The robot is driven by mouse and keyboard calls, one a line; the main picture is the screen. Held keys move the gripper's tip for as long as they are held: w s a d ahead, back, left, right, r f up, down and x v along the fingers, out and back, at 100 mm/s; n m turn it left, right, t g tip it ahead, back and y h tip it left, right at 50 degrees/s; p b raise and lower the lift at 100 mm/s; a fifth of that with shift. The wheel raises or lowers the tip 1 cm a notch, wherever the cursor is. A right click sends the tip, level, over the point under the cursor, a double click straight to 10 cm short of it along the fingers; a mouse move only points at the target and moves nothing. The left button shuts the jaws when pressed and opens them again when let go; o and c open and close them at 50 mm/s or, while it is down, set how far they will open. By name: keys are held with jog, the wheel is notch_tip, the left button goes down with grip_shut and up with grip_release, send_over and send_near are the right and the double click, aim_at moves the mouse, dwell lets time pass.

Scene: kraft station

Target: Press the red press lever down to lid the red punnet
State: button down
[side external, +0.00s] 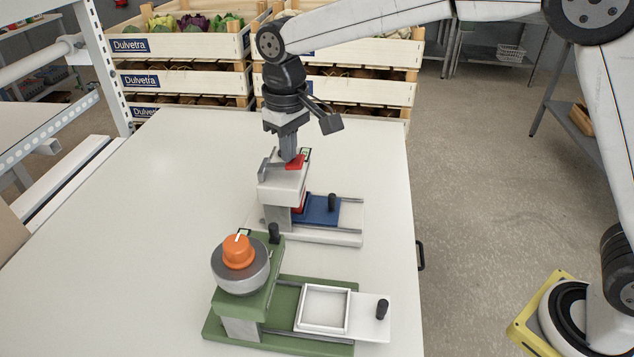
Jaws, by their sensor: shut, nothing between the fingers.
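The red press lever (295,161) sits on top of the white press (283,185) near the middle of the table. My gripper (289,158) points down at the lever, shut and empty, with its fingertips at or just above the lever. I cannot tell whether they touch it. Part of the red punnet (300,203) shows under the press head at the left end of the blue slide (322,209). Most of the punnet is hidden by the press.
A green press (262,303) with an orange knob (239,251) stands in front, with a white tray (347,309) pulled out to its right. Stacked wooden crates (185,47) stand behind the table. The left part of the white table (130,240) is clear.

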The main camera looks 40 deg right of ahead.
notch_tip(320, 180, up, 8)
dwell(1.2)
jog(key=shift+s+d+f, duration=0.1)
jog(key=shift+d+f, duration=0.2)
jog(key=shift+d, duration=0.05)
jog(key=s+d+f+m+t, duration=0.2)
jog(key=s+d+f+m, duration=0.1)
jog(key=s+d+f, duration=1.5)
jog(key=shift+s+f+t, duration=0.3)
jog(key=shift+s+f, duration=0.05)
jog(key=shift+s, duration=0.1)
